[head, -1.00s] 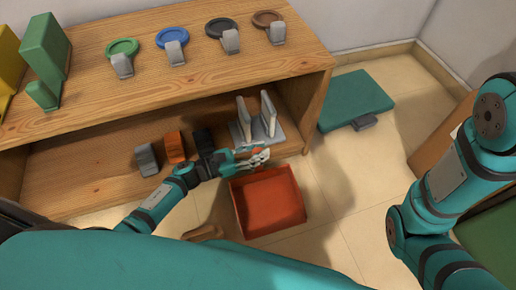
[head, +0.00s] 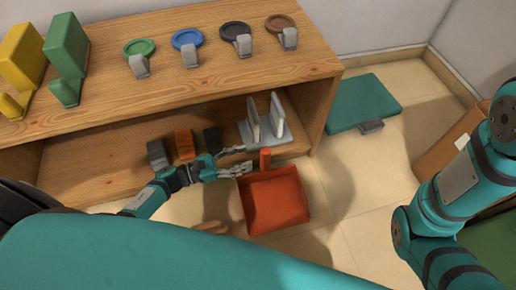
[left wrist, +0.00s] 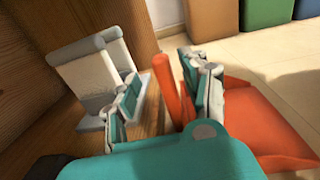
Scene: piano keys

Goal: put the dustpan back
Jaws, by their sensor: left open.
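The red-orange dustpan (head: 285,206) lies on the floor in front of the lower shelf, its short handle (head: 265,157) standing up at the shelf side. My left gripper (head: 243,160) is open, just left of the handle. In the left wrist view, the handle (left wrist: 167,88) appears between the spread fingers (left wrist: 162,98), with the pan (left wrist: 262,120) beyond on the right. I see no finger clearly touching it. A grey holder with two upright plates (head: 279,115) stands on the lower shelf behind the handle. My right gripper is out of view.
Grey (head: 157,152), orange (head: 184,142) and black (head: 211,139) blocks stand on the lower shelf left of the holder. The wooden upper shelf (head: 190,95) overhangs them. Floor right of the dustpan is clear.

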